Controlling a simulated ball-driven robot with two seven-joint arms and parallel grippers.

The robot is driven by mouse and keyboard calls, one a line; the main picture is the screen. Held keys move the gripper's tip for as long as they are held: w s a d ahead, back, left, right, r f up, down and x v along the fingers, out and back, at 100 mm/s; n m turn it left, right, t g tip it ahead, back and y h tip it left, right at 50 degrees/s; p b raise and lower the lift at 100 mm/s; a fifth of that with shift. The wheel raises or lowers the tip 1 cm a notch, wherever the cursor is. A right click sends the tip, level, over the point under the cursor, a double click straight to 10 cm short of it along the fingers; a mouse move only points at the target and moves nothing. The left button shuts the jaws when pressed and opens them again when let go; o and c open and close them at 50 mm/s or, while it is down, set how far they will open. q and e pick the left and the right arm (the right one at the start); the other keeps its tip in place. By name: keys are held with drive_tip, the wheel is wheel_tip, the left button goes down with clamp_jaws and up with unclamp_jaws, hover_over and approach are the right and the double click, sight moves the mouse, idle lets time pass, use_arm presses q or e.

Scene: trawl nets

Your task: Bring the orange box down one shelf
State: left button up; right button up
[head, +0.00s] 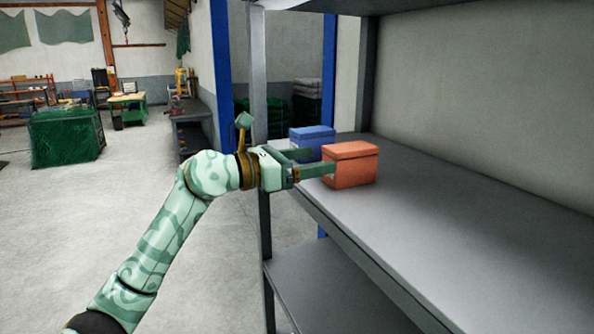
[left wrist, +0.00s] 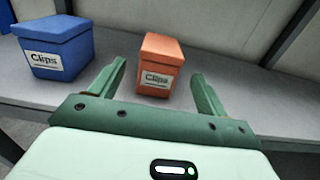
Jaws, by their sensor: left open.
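The orange box (head: 352,167) stands upright on the grey shelf (head: 440,220), near its left end. In the left wrist view the orange box (left wrist: 160,66) carries a white "Clips" label. My left gripper (head: 318,162) is open, level with the box; in the left wrist view its two green fingers (left wrist: 160,88) point toward the box, one to each side. The fingers look apart from the box's sides. Whether the fingertips reach past its front face is hard to tell. A lower shelf (head: 335,290) shows below, bare where visible. My right gripper is not in view.
A blue box (head: 312,140), also labelled "Clips" in the left wrist view (left wrist: 55,45), stands beside the orange box. A grey upright post (head: 259,110) rises at the shelf's corner, close to my left arm. The shelf to the right is clear.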

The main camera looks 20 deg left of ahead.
use_arm(q)
drive_tip(key=shift+v, duration=1.5)
